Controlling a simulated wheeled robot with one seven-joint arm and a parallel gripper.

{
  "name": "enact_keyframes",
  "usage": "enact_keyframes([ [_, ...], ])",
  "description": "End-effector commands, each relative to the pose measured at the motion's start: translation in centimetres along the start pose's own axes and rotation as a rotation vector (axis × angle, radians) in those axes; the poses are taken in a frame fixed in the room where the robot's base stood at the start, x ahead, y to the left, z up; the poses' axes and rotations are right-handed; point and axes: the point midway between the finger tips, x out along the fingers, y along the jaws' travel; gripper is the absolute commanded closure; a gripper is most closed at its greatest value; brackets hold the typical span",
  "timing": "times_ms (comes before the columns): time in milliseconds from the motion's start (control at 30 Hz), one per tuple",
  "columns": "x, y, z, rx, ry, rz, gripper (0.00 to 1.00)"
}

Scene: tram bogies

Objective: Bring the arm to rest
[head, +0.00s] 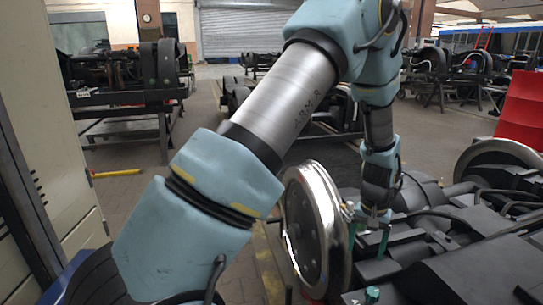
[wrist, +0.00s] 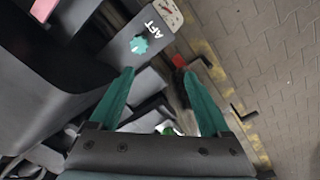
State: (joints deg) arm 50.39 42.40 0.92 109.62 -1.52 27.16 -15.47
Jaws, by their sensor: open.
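My arm reaches across the middle of the head view, in pale blue and metal, and bends down at its far end. My gripper (head: 368,244) points down over the dark bogie (head: 465,272), just right of a shiny steel wheel (head: 316,230). In the wrist view its two green fingers (wrist: 158,74) stand apart with nothing held between them. A teal knob (wrist: 139,45) sits on a grey plate marked AFT, beyond the fingertips; it also shows at the bottom of the head view (head: 372,295). Whether the fingers touch the bogie I cannot tell.
A red panel (head: 521,112) stands at the right. A cabinet (head: 45,130) is close at the left. Other bogie parts stand on a stand (head: 125,98) behind. Paved floor with a yellow line (wrist: 207,55) runs beside the bogie. A small red object (wrist: 179,62) lies near the fingers.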

Motion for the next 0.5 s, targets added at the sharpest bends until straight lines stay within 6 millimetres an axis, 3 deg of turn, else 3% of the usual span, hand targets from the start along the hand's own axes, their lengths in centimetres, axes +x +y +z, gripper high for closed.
enact_keyframes([
  [33,-2.8,-2.8,0.1,-0.04,0.012,0.003,0.19],
  [167,-8.7,-10.2,2.0,-0.132,0.037,0.005,0.19],
  [267,-12.8,-15.6,4.9,-0.208,0.056,0.003,0.19],
  [400,-18.2,-22.1,10.4,-0.315,0.087,-0.007,0.19],
  [500,-20.9,-25.1,14.6,-0.382,0.105,-0.017,0.19],
])
